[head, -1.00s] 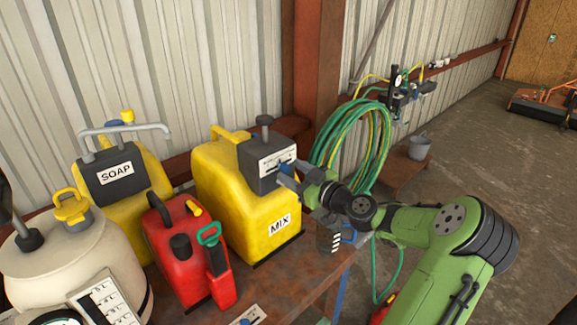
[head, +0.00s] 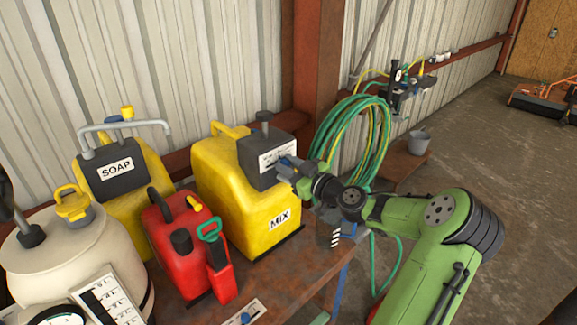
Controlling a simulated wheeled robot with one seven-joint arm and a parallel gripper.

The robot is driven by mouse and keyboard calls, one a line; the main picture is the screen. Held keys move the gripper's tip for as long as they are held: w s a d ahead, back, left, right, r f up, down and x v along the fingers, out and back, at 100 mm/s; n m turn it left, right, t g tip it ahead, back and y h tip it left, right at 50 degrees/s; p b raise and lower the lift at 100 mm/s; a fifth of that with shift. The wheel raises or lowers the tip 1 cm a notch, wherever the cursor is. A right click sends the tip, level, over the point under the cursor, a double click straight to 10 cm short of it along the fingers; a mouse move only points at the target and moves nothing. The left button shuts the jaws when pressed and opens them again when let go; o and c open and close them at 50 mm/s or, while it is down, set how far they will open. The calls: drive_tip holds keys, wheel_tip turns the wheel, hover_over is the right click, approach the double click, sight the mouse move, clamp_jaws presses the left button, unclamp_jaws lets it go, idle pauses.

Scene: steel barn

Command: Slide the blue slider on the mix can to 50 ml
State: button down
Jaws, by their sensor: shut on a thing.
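The mix can (head: 228,195) is a yellow can with a white MIX label, standing on the rusty bench. On its upper right is a dark grey box with a white scale plate (head: 277,155). The blue slider (head: 287,160) is a small blue spot at the plate's lower right edge, mostly hidden by my gripper. My gripper (head: 289,167) is at the front of the plate, shut on the slider, reaching in from the right. The scale's figures are too small to read, so I cannot tell the slider's value.
A red fuel can (head: 178,250) and the yellow SOAP can (head: 140,190) stand left of the mix can. A cream tank (head: 75,250) is at the far left. A green and yellow hose coil (head: 350,140) hangs behind my arm. A grey bucket (head: 418,143) stands at right.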

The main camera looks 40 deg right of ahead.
sight(267, 166)
drive_tip(key=a+b, duration=0.3)
drive_tip(key=a, duration=0.1)
drive_tip(key=shift+a, duration=0.15)
drive_tip(key=c, duration=1.3)
unclamp_jaws()
drive_tip(key=o, duration=0.4)
drive_tip(key=shift+s+a, duration=0.1)
